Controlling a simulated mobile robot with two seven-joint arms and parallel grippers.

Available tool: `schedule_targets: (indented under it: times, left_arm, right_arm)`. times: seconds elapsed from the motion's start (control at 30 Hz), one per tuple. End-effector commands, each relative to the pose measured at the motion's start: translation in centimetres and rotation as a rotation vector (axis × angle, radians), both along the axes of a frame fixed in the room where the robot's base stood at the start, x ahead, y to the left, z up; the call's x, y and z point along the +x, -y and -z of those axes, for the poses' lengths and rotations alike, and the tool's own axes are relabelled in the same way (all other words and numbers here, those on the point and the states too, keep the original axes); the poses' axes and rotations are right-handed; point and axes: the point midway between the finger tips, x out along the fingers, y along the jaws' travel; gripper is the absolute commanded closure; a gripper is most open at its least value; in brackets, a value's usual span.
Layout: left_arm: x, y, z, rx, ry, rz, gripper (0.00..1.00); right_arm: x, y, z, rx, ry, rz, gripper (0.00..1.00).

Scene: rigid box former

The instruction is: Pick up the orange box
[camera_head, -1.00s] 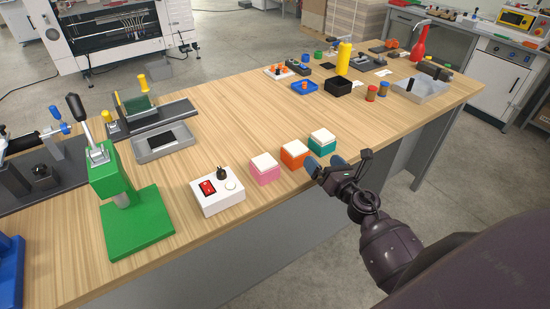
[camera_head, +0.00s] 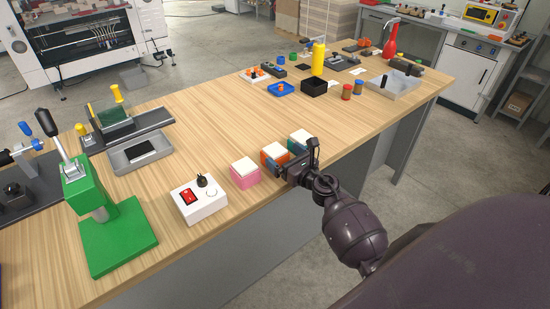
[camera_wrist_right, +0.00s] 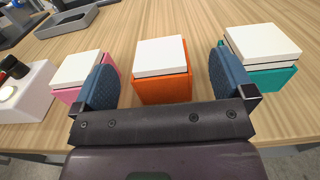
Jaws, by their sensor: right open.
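The orange box (camera_wrist_right: 162,88) with a white lid stands on the wooden table near its front edge. In the head view the orange box (camera_head: 275,151) is partly hidden by my right gripper (camera_head: 277,160). In the right wrist view my right gripper (camera_wrist_right: 165,82) is open, with one blue finger on each side of the orange box and visible gaps to both. The fingers appear apart from it. My left gripper is not in view.
A pink box (camera_head: 244,173) stands left of the orange box and a teal box (camera_head: 300,138) right of it, both close to the fingers. A white switch box (camera_head: 199,199) and a green press (camera_head: 115,235) stand further left. The table's middle is clear.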

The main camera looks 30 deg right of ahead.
Motion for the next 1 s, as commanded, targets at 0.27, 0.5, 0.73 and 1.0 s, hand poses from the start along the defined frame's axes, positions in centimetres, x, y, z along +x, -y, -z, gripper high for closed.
schedule_targets:
  times: [0.27,0.5,0.73,1.0]
  left_arm:
    - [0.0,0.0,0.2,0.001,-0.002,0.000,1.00]
    - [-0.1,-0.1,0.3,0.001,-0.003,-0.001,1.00]
    - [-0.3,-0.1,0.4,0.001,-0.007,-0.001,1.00]
    - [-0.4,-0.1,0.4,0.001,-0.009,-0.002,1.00]
  right_arm:
    - [3.5,-0.5,0.3,0.003,0.001,0.000,0.00]
    - [4.6,-0.6,0.4,0.003,-0.001,0.000,0.00]
    - [4.6,-0.5,0.4,0.002,-0.001,0.000,0.08]
    - [4.6,-0.5,0.4,0.002,-0.001,0.000,0.49]
